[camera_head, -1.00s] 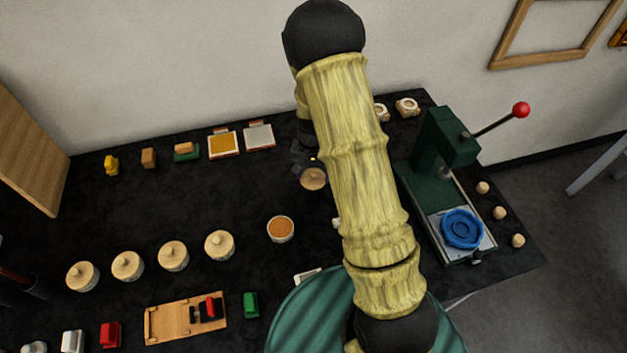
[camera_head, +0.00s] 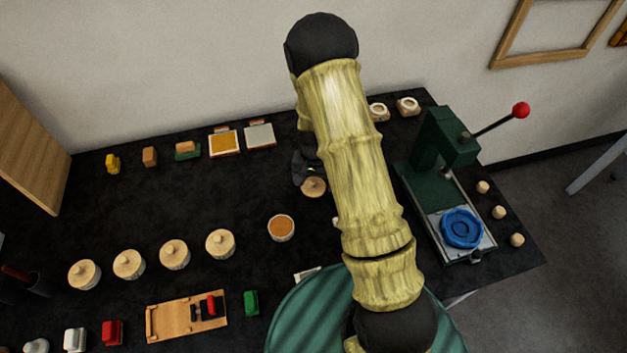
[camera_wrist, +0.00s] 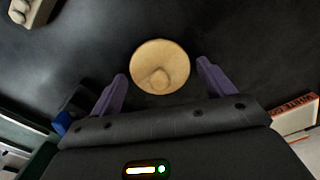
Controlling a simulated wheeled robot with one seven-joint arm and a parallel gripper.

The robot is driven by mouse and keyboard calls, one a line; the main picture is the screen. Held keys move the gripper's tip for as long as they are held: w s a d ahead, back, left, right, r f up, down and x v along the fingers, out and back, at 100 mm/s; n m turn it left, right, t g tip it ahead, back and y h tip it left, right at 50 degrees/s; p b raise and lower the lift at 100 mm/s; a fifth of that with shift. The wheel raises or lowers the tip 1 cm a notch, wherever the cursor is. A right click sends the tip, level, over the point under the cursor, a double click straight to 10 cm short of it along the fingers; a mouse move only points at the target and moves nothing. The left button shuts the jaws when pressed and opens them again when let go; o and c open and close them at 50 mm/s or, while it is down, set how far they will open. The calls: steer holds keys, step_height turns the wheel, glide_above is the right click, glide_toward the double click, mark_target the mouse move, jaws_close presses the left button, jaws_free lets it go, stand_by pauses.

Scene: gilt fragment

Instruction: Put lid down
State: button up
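The round wooden lid (camera_head: 313,187) with a small knob is near the middle of the black table in the head view, just below my gripper. In the wrist view the lid (camera_wrist: 172,54) shows from above, knob up. My gripper (camera_wrist: 161,72) is open, its two purple fingers spread on either side of the lid with dark gaps between. The lid appears to rest on the table. In the head view my arm partly covers the gripper. An open round pot (camera_head: 281,228) with orange-brown contents stands below and left of the lid.
Several lidded pots (camera_head: 173,254) stand in a row at the left. A green press (camera_head: 437,165) with a red-knobbed lever and a blue round piece (camera_head: 462,228) stands at the right. Table left of the lid is clear.

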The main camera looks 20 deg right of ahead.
mark_target(314, 180)
steer(key=shift+r, duration=0.1)
step_height(314, 180, up, 12)
steer(key=b, duration=0.1)
steer(key=shift+b, duration=0.35)
stand_by(0.3)
stand_by(0.5)
steer(key=s+r+n+t, duration=0.1)
steer(key=s+r+n, duration=0.1)
steer(key=s+r, duration=0.2)
steer(key=s+r+n+t, duration=0.1)
steer(key=s+r+n, duration=0.2)
steer(key=s, duration=0.8)
steer(key=shift+s+r+t, duration=0.25)
steer(key=shift+r+t, duration=0.05)
steer(key=shift+r, duration=0.1)
